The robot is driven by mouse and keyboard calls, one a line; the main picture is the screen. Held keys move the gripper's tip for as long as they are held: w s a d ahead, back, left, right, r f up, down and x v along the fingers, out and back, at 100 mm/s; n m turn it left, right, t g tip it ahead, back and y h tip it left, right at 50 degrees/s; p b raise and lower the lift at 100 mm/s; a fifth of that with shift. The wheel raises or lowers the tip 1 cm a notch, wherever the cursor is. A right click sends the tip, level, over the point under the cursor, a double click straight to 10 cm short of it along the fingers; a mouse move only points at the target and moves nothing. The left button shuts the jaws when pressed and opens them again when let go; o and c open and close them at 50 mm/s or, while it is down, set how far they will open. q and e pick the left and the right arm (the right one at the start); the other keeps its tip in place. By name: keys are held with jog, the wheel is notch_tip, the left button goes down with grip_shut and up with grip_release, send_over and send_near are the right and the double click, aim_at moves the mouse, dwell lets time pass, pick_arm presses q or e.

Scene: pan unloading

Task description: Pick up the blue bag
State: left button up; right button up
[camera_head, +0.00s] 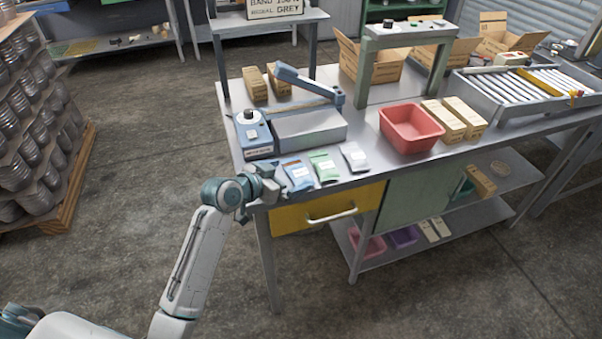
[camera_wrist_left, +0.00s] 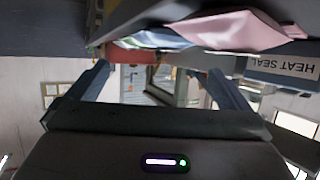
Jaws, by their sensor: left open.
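The blue bag (camera_head: 298,175) lies flat near the front left edge of the workbench (camera_head: 365,163), with a white label and a brownish band at its far end. My left gripper (camera_head: 273,184) is at the bench edge, just left of the blue bag. In the left wrist view its fingers (camera_wrist_left: 160,82) are spread, with nothing seen between them. My right gripper is not in view.
A heat sealer (camera_head: 310,128) stands behind the bags. A red bin (camera_head: 410,128) and cardboard boxes (camera_head: 455,119) are to the right. The bench has a yellow drawer (camera_head: 290,218) with a protruding handle below.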

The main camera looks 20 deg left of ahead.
aim_at(300, 173)
pick_arm(q)
jog(key=x, duration=0.1)
jog(key=p+x, duration=0.1)
jog(key=x, duration=0.1)
jog(key=p+x, duration=0.1)
jog(key=x, duration=0.1)
jog(key=shift+a+f, duration=0.25)
jog(key=shift+a, duration=0.05)
jog(key=shift+w+d+f, duration=0.1)
jog(key=shift+w+f, duration=0.1)
jog(key=shift+f, duration=0.05)
jog(key=shift+c, duration=0.7)
jog(key=c, duration=1)
jog(key=shift+c, duration=0.5)
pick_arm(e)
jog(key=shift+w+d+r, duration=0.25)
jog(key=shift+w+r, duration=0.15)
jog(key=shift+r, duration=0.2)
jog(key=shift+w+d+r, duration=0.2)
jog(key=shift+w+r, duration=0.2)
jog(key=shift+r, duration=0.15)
